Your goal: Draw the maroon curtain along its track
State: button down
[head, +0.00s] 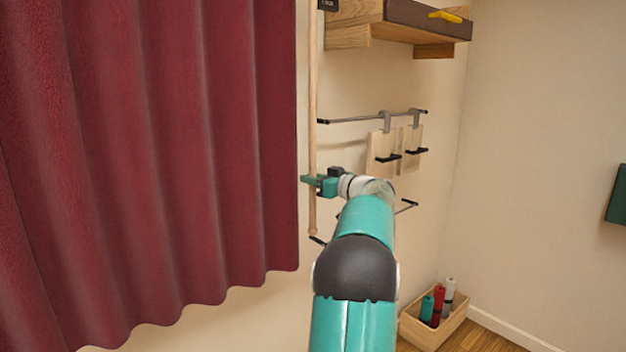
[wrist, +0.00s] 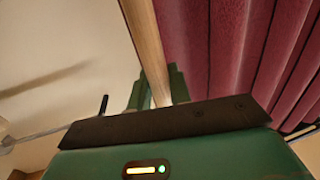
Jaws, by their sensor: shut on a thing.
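The maroon curtain (head: 150,150) hangs in folds across the left of the head view, and its right edge is close to a thin wooden wand (head: 312,90). The wand hangs upright and ends in a thicker tip below my gripper. My gripper (head: 312,180) is shut on the wand in its lower part. In the wrist view the wand (wrist: 146,40) runs down between the green fingers of my gripper (wrist: 158,92), with the curtain (wrist: 240,45) to its right. The curtain's track is out of the head view.
A wooden shelf (head: 350,35) with a yellow-handled item is on the wall at upper right. Below it a black rail (head: 365,118) carries hanging wooden boards (head: 410,150). A wooden box (head: 418,330) of bottles stands on the floor. The right wall is mostly bare.

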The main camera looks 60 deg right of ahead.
jog(key=shift+s+d+r, duration=0.1)
jog(key=shift+s+d, duration=0.1)
jog(key=shift+d, duration=0.05)
jog(key=c, duration=1.7)
grip_release()
jog(key=o, duration=0.4)
jog(key=shift+d, duration=0.2)
jog(key=shift+c, duration=0.2)
jog(key=s+a, duration=0.2)
jog(key=s, duration=1.1)
jog(key=shift+s, duration=0.35)
